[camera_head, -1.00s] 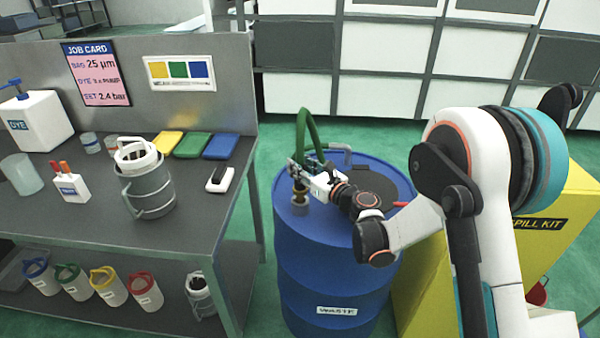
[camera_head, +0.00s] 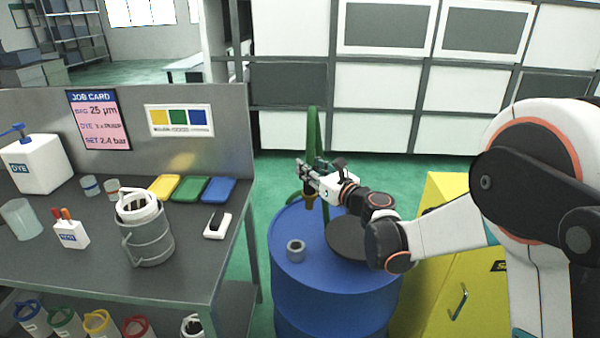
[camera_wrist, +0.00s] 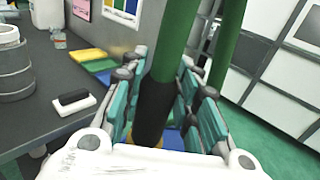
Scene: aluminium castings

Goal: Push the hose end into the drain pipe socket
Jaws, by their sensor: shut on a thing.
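The green hose (camera_head: 312,135) loops up above the blue waste drum. My gripper (camera_head: 308,178) is shut on the hose near its brass-coloured end (camera_head: 309,202). The end points down and is in the air. The drain pipe socket (camera_head: 296,251), a short grey ring, stands on the drum top, below and slightly left of the hose end, clearly apart from it. In the wrist view, the green hose (camera_wrist: 178,45) and its black sleeve (camera_wrist: 155,110) lie between the teal finger pads; the tip is mostly hidden and the socket is not visible.
The blue drum (camera_head: 335,310) carries a dark round lid (camera_head: 345,240) right of the socket. A yellow cabinet (camera_head: 425,270) stands to its right. On the left, a grey bench (camera_head: 90,280) holds a grey canister (camera_head: 148,240), coloured trays and a dye bottle (camera_head: 35,163).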

